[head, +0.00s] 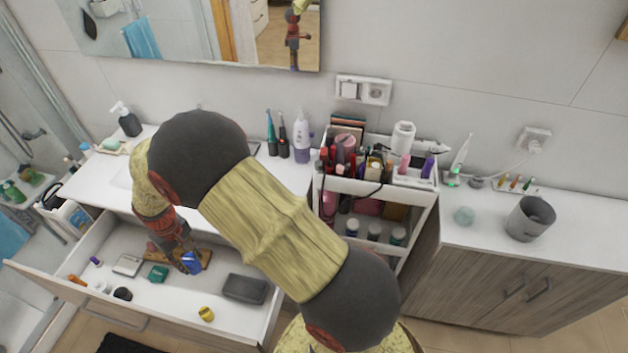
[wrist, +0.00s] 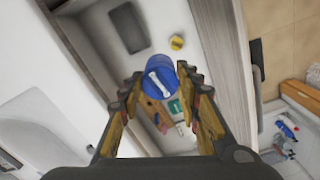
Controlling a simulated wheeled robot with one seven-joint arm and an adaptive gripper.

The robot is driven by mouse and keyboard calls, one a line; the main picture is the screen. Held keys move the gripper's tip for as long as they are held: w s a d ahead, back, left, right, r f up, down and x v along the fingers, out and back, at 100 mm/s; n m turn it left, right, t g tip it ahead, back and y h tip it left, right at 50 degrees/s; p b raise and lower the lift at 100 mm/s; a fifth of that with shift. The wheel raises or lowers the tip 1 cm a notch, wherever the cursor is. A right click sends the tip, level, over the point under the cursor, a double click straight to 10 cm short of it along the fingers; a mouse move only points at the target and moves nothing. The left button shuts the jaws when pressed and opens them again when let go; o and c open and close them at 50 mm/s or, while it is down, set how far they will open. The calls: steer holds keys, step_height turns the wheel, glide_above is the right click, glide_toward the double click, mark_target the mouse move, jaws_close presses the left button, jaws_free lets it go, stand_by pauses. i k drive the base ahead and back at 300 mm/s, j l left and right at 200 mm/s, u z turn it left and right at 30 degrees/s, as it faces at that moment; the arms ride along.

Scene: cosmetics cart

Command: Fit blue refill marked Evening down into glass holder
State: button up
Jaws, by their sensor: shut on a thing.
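My gripper (wrist: 161,92) is shut on the blue refill (wrist: 158,72), which sits between its fingertips in the wrist view. A white mark shows on the refill's top, but I cannot read it. In the head view my gripper (head: 182,255) points down into the open drawer, and the blue refill (head: 196,262) shows at its tips. A brown wooden board (head: 207,253) lies behind and beneath it. I cannot tell whether the refill is above the board or touching something. I cannot make out the glass holder; the refill and my fingers may hide it.
In the open drawer (head: 205,331) are a dark grey case (head: 245,288), a yellow round item (head: 206,313), a green box (head: 158,272) and a pale flat box (head: 128,265). The drawer walls surround the space. A loaded white cart (head: 375,187) stands to the right.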

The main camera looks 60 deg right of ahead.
mark_target(464, 216)
steer(key=k+j+z, duration=0.1)
steer(key=z, duration=0.3)
steer(key=k+z, duration=0.15)
steer(key=z, duration=0.2)
steer(key=k+j+z, duration=0.1)
steer(key=z, duration=0.3)
steer(key=k+l+z, duration=0.1)
steer(key=z, duration=0.3)
steer(key=k+l+z, duration=0.1)
steer(key=z, duration=0.3)
steer(key=l+z, duration=0.4)
steer(key=k+j, duration=0.05)
steer(key=j, duration=0.05)
